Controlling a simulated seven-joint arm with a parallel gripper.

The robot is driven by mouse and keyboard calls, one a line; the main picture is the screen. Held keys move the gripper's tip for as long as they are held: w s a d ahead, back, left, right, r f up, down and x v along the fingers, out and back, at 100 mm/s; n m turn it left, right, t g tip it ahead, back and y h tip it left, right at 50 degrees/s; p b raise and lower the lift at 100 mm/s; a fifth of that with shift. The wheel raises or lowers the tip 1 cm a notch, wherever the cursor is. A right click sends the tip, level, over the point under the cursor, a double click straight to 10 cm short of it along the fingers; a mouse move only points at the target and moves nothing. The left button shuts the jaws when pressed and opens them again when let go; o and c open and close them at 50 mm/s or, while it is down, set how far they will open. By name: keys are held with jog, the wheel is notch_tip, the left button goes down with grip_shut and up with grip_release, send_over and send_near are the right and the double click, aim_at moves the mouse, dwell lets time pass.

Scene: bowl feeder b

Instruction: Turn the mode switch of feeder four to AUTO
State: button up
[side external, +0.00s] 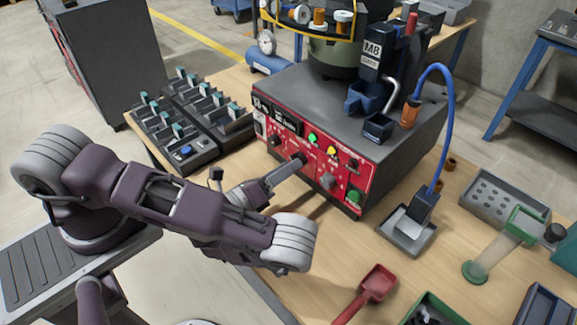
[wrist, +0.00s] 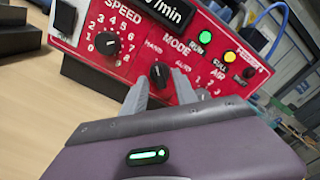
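The feeder (side external: 330,120) is a dark box with a red front panel and a bowl on top. In the wrist view, the mode switch (wrist: 160,73) is a black knob under the word MODE, between the HAND and AUTO labels. My gripper (wrist: 170,92) points at the panel with grey fingertips close to this knob. Red panel shows between the fingers, so they look open. Contact with the knob cannot be made out. In the side view, my gripper (side external: 296,163) reaches the lower middle of the panel. No feeder number is readable.
The speed knob (wrist: 107,43) sits left of the mode switch. Green and yellow lamps (wrist: 205,37) are to its right. Racks with teal-topped parts (side external: 190,115) stand left of the feeder. A grey tray (side external: 408,232), a red scoop (side external: 370,288) and a green-ended cylinder (side external: 495,250) lie right.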

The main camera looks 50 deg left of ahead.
jog(key=shift+w, duration=0.45)
jog(key=shift+c, duration=0.2)
grip_shut()
